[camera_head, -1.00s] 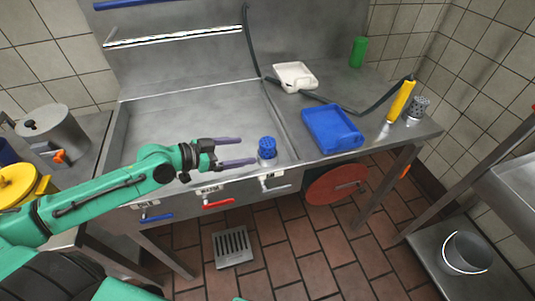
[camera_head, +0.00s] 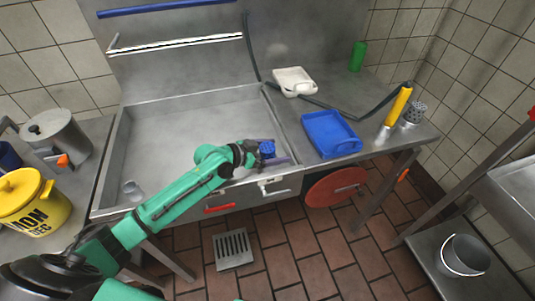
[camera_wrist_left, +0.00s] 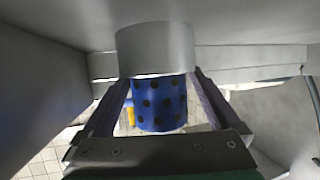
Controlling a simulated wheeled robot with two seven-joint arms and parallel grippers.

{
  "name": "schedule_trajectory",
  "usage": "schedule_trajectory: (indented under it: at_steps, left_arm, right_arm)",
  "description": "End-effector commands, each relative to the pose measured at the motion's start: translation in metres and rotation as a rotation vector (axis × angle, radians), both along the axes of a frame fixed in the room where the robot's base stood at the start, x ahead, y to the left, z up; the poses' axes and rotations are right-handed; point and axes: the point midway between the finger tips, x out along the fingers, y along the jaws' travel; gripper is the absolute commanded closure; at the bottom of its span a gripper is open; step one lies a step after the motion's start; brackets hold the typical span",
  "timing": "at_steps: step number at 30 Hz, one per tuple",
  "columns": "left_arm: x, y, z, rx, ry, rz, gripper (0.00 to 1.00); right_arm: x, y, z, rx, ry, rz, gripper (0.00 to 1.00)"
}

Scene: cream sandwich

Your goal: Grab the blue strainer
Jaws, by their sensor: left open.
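The blue strainer (camera_head: 267,149) is a small blue cup with dark holes at the front right corner of the sink basin. In the left wrist view the strainer (camera_wrist_left: 160,103) shows with a grey metal cylinder joined to one end of it. My left gripper (camera_head: 281,152) is open, with its two purple fingers on either side of the strainer. In the left wrist view the fingers lie left and right of the blue part, with small gaps that are hard to judge. My right gripper is not in view.
A blue tray (camera_head: 331,134) and a white dish (camera_head: 294,81) lie on the counter right of the sink. A yellow-handled tool (camera_head: 398,106) and a grey perforated cup (camera_head: 415,113) stand at the right end. A small glass (camera_head: 132,190) is at the sink's front left.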

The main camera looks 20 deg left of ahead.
Motion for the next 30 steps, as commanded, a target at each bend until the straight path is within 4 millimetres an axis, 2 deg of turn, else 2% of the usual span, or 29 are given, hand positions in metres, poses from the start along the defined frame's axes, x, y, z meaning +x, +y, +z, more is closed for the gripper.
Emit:
schedule_trajectory:
  at_steps: [1,7,8,15,20,25,30]
  left_arm:
    - [0.0,0.0,0.0,0.0,0.0,0.0,0.16]
    - [0.0,0.0,0.0,-0.001,0.001,0.0,0.93]
    - [0.0,0.0,0.0,-0.001,0.0,0.0,0.96]
    - [0.0,0.001,0.002,-0.001,0.0,0.0,0.96]
    - [0.0,0.001,0.016,0.0,-0.001,0.0,0.96]
    - [0.0,0.001,0.057,0.002,-0.006,-0.001,0.96]
    - [0.0,0.001,0.12,0.002,-0.01,-0.001,0.96]
  right_arm:
    - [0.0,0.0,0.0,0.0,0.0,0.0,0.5]
    - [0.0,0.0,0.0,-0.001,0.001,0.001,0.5]
    - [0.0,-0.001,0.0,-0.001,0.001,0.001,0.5]
    - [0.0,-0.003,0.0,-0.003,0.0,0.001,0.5]
    - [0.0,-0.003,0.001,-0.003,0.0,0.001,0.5]
    - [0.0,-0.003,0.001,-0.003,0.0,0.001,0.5]
    - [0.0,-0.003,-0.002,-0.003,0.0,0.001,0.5]
